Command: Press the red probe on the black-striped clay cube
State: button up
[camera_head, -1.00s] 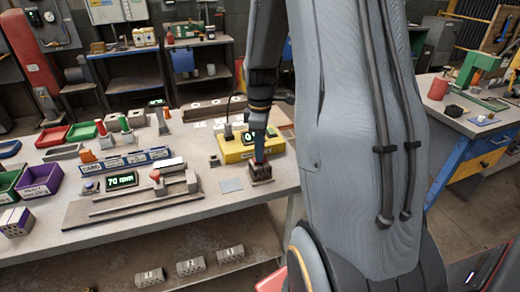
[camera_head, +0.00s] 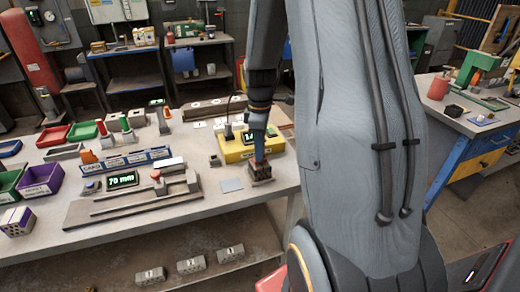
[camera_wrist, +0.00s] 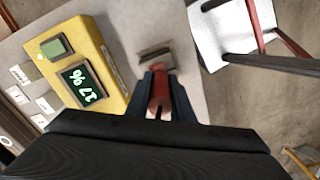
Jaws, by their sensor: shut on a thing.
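My gripper (camera_head: 260,157) is shut on the red probe (camera_wrist: 160,92) and points down at the near edge of the bench. The probe's red body shows between the two dark fingers in the wrist view. A small dark brown clay cube (camera_head: 261,174) stands on the bench right under the gripper. In the wrist view the cube (camera_wrist: 155,54) shows just beyond the fingertips, partly hidden by them. The probe's tip is hidden, but it appears to be at the cube's top. The yellow meter (camera_head: 235,154) beside it has a lit green display (camera_wrist: 81,86).
A flat grey square (camera_head: 231,185) lies left of the cube. A slide gauge (camera_head: 130,202) reading 70 mm and a blue labelled rack (camera_head: 128,161) are further left. The bench's front edge is close to the cube.

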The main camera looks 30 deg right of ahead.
jog(key=shift+s+f, duration=0.1)
jog(key=shift+r+p, duration=2.95)
jog(key=shift+r, duration=0.65)
